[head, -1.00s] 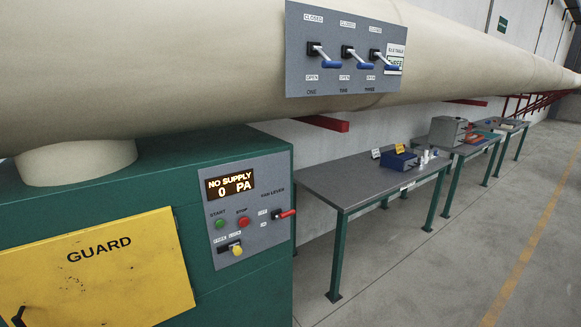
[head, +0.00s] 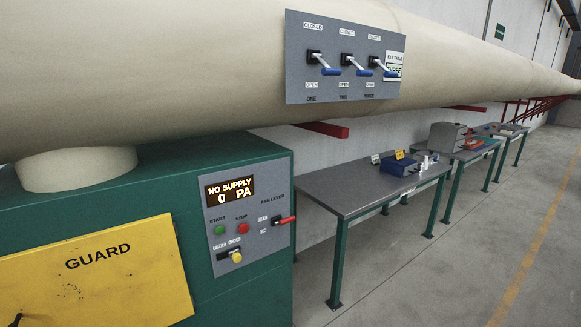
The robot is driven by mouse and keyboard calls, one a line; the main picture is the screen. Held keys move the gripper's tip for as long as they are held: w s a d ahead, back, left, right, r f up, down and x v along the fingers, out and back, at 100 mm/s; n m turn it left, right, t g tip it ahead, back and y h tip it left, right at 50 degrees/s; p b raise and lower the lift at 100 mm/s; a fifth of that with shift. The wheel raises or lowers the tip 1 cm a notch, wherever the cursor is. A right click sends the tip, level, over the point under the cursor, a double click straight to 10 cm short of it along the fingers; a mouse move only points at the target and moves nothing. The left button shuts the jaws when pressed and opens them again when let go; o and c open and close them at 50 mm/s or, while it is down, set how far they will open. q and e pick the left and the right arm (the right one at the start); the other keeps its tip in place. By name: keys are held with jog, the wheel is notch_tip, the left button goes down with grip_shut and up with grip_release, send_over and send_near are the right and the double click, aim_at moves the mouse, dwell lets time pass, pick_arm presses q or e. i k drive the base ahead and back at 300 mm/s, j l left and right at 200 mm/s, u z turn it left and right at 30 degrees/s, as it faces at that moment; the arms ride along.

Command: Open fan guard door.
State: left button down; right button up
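The fan guard door (head: 95,275) is a yellow panel marked GUARD on the front of the green fan housing (head: 245,290), at the lower left of the head view. It looks shut against the housing. A small dark part, perhaps its handle (head: 16,319), shows at the bottom left edge, mostly cut off. The grey control panel (head: 248,205) beside it reads NO SUPPLY, 0 PA. It has a green start button (head: 220,230), a red stop button (head: 243,227), a yellow knob (head: 236,256) and a red fan lever (head: 286,220). Neither of my grippers is in view.
A large beige duct (head: 180,70) crosses above, bearing a panel (head: 300,75) with three blue-handled levers. Grey tables (head: 345,195) run along the wall, with a blue box (head: 398,166) on the nearest. The concrete floor (head: 440,280) at right is clear.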

aim_at(131, 274)
jog(key=u, duration=1.45)
